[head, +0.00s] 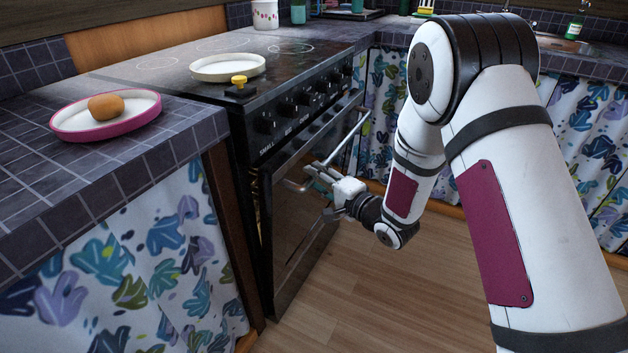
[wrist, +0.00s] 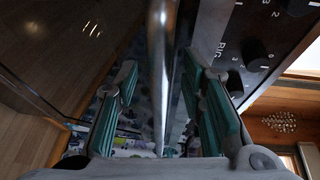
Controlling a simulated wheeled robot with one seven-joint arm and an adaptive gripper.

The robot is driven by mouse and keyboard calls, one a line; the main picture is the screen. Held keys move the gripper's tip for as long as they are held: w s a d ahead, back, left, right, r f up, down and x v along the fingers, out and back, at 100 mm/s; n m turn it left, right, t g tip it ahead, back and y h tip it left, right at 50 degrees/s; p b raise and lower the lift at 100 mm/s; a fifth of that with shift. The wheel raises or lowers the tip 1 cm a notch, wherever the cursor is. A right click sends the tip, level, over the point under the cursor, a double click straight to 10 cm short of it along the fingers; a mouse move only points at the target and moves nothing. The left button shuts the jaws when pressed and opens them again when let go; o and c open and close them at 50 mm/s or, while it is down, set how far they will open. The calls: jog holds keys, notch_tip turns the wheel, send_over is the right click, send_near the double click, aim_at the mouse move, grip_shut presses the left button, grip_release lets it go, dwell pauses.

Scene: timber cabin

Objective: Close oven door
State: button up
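The black oven (head: 300,110) stands at the centre of the head view. Its dark glass door (head: 300,225) is slightly ajar, with a narrow gap at the door's left edge. The metal door handle (head: 350,130) runs along the top of the door. My gripper (head: 316,175) is at the handle's near part. In the wrist view, the handle bar (wrist: 160,60) passes between the two teal-padded fingers of my gripper (wrist: 165,100). The fingers are apart, with space on both sides of the bar. The oven's inside is mostly hidden.
A white plate (head: 228,68) and a small yellow-topped item (head: 240,85) are on the stovetop. A pink-rimmed plate (head: 75,125) with a brown round food (head: 106,107) sits on the left tiled counter (head: 60,205). Leaf-patterned curtains hang below the counters. The wooden floor (head: 370,310) before the oven is clear.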

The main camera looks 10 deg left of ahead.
aim_at(296, 169)
jog(key=shift+x, duration=0.85)
jog(key=shift+c, duration=0.2)
grip_shut()
jog(key=shift+w+a+r, duration=0.15)
jog(key=shift+w+a, duration=0.15)
jog(key=shift+a, duration=0.5)
jog(key=shift+w+a+r, duration=0.15)
jog(key=shift+w+a, duration=0.15)
jog(key=shift+a, duration=0.55)
jog(key=shift+w+a+r, duration=0.1)
jog(key=shift+w+a, duration=0.25)
jog(key=shift+a, duration=0.45)
jog(key=shift+o, duration=0.2)
grip_release()
jog(key=shift+a, duration=0.15)
